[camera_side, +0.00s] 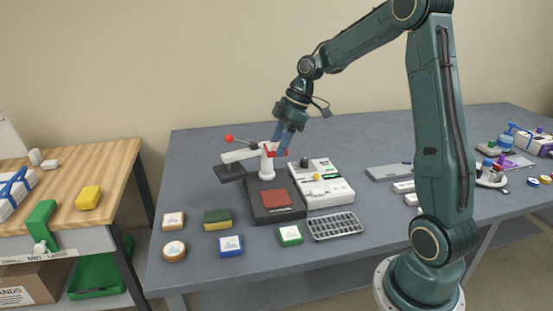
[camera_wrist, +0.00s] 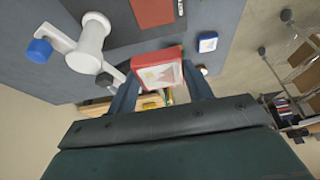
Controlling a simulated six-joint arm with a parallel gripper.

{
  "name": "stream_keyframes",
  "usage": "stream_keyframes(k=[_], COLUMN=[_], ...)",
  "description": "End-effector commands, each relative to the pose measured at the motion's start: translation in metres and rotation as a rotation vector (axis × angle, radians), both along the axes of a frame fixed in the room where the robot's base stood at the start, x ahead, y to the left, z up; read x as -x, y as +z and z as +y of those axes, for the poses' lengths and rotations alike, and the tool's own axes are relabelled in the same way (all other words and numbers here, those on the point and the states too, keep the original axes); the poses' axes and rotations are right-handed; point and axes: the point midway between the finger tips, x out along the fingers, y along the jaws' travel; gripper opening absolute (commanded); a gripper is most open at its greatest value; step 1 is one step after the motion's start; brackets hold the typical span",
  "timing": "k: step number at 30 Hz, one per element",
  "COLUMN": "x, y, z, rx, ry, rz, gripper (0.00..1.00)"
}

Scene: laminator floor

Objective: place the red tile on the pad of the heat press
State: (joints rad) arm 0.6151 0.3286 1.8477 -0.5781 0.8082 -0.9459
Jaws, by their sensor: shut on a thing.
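The red tile (camera_side: 276,151) is held between the fingertips of my gripper (camera_side: 283,150), up in the air near the white column of the heat press. The wrist view shows the tile (camera_wrist: 157,70) between both fingers, with red edges and a pale printed face. The heat press (camera_side: 262,214) stands on the grey table, with a black base, a white column and a lever with a red ball. Its flat reddish-brown pad (camera_side: 277,198) is bare, below and in front of my gripper. The pad (camera_wrist: 152,12) also shows at the top of the wrist view.
A white machine (camera_side: 322,184) stands right beside the press. A metal rack (camera_side: 336,226), a green tile (camera_side: 290,235), a blue tile (camera_side: 230,246) and a sponge (camera_side: 217,219) lie along the front. The press's swung-out arm (camera_side: 240,155) reaches left of the column.

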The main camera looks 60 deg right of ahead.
Motion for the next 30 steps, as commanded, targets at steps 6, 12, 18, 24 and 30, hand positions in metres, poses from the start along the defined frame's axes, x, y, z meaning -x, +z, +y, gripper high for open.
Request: stream_keyframes(k=[6,12,18,24,30], x=[0.001,0.001,0.0,0.0,0.0], y=[-0.043,-0.08,-0.102,-0.106,-0.115], z=[0.001,0.0,0.0,0.0,0.0], rx=[-0.002,-0.002,-0.001,0.0,-0.001], ry=[0.0,0.001,0.0,0.001,0.002], rz=[0.004,0.004,0.001,-0.002,0.001], gripper=[0.25,0.25,0.25,0.25,0.25])
